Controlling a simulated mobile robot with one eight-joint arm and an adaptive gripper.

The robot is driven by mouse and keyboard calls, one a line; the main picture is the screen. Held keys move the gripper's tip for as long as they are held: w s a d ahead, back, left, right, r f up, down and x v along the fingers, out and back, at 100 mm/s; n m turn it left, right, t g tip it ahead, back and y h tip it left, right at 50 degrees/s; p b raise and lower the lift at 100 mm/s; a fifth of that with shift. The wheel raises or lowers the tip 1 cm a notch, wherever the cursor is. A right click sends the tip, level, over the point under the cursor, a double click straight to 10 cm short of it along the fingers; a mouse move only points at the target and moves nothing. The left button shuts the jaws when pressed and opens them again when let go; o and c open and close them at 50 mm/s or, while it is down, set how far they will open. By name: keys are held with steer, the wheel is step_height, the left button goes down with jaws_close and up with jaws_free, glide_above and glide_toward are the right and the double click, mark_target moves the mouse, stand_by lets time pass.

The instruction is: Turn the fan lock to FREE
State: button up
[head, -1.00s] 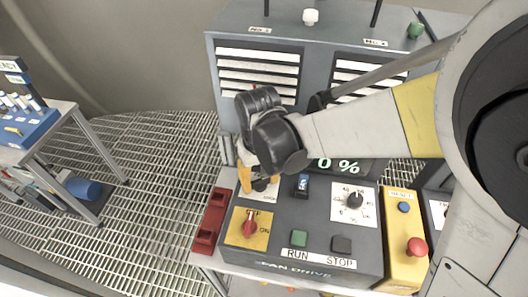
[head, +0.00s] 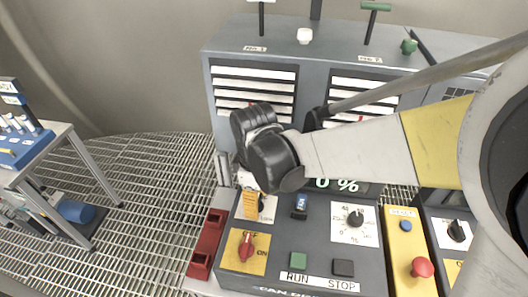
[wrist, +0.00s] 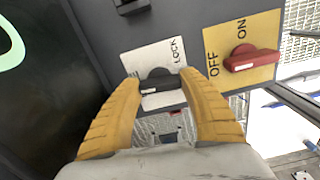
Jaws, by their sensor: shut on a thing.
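The fan lock is a black knob (wrist: 158,84) on a white plate (wrist: 140,58) marked LOCK, on the dark fan drive panel. In the wrist view my gripper (wrist: 160,80) has its two yellow fingers on either side of the knob and is shut on it. The other plate marking is hidden, and I cannot tell exactly where the knob points. In the head view my gripper (head: 251,205) stands over the left part of the panel (head: 320,262), and the white plate (head: 270,209) is mostly covered.
A red switch (head: 247,246) on a yellow OFF/ON plate sits close below the lock. A louvred cabinet (head: 320,60) stands behind.

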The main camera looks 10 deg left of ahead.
steer(key=shift+n, duration=0.7)
steer(key=o, duration=1.2)
step_height(320, 180, up, 12)
